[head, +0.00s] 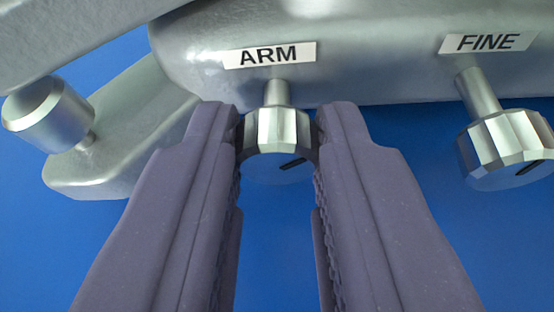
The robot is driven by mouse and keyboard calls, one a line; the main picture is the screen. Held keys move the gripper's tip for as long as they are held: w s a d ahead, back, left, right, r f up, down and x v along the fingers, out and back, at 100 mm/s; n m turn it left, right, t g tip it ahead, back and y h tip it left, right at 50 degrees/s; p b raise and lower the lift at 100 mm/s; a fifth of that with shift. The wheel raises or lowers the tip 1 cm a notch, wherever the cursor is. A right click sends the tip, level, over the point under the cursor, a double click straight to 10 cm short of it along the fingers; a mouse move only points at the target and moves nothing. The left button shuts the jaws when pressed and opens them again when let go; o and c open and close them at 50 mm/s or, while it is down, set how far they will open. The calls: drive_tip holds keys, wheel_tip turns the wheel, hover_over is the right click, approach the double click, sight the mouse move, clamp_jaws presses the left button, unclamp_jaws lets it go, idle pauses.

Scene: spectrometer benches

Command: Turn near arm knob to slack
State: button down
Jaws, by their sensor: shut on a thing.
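The arm knob (277,135) is a faceted silver knob on a short stem, with a dark slot mark on its lower face, tilted up to the right. It sits just below a white label reading ARM (270,54) on the grey metal body. My gripper (278,132) has two purple-grey fingers, one on each side of the knob. The fingers are shut on the knob, and their inner faces hide its left and right edges.
A similar silver knob (500,148) hangs at the right under a label reading FINE (486,42). A smooth silver cylinder knob (47,114) stands at the left on a grey metal arm (120,150). The blue surface (278,240) below is clear.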

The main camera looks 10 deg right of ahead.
drive_tip(key=n+h+p, duration=0.1)
drive_tip(key=n+h, duration=0.1)
drive_tip(key=n, duration=0.1)
drive_tip(key=shift+a+g+p, duration=0.1)
drive_tip(key=shift+g+p, duration=0.2)
drive_tip(key=shift+g, duration=0.1)
drive_tip(key=shift+w+a+f+n+h+b, duration=0.1)
drive_tip(key=shift+n+h+b, duration=0.35)
drive_tip(key=shift+n+h, duration=0.55)
drive_tip(key=shift+n+h+b, duration=0.3)
drive_tip(key=shift+n+b, duration=0.2)
drive_tip(key=shift+n, duration=0.4)
drive_tip(key=shift+a, duration=0.1)
drive_tip(key=c, duration=1.2)
unclamp_jaws()
